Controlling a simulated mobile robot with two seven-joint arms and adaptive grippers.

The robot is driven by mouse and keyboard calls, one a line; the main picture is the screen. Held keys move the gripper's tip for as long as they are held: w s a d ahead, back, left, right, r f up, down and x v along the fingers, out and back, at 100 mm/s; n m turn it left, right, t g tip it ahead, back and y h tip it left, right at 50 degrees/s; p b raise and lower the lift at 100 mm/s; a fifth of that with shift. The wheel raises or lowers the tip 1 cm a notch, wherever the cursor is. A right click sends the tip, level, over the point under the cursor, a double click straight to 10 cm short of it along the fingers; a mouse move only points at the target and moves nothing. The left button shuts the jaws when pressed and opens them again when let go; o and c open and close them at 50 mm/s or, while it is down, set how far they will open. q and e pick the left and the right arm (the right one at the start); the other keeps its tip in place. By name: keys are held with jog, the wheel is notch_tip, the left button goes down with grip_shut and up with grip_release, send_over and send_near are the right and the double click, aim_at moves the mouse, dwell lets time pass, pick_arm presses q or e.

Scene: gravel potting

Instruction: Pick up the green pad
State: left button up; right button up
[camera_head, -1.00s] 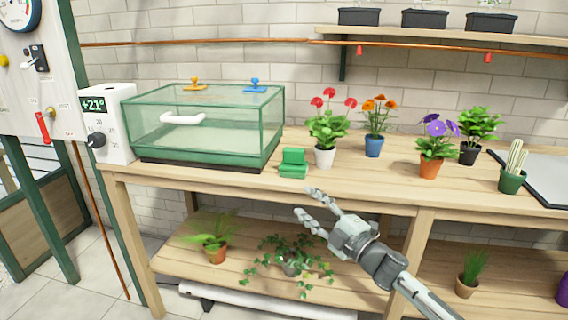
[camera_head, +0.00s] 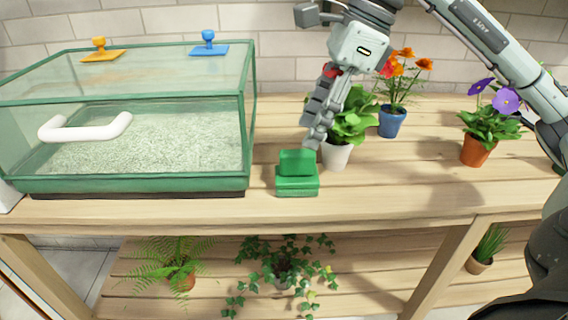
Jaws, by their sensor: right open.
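The green pad (camera_head: 297,186) sits on the wooden table, with an upright green block-like part at its back. It stands just right of the glass case and left of the white pot. My right gripper (camera_head: 314,140) points down from above, its fingertips just above and slightly behind the pad's right side. It is open, its fingers overlapping in this view, and nothing shows between them. I cannot tell whether a fingertip touches the pad. My left gripper is not in view.
A green-framed glass case (camera_head: 150,184) with a white handle (camera_head: 85,127) fills the left. Yellow (camera_head: 101,50) and blue (camera_head: 208,44) knobbed pieces lie on its lid. A white pot (camera_head: 336,156), blue pot (camera_head: 392,122) and orange pot (camera_head: 476,150) stand to the right. The table front is clear.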

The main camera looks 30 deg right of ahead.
aim_at(300, 151)
jog(key=x, duration=0.7)
jog(key=shift+s+d, duration=0.1)
jog(key=shift+s, duration=0.1)
grip_shut()
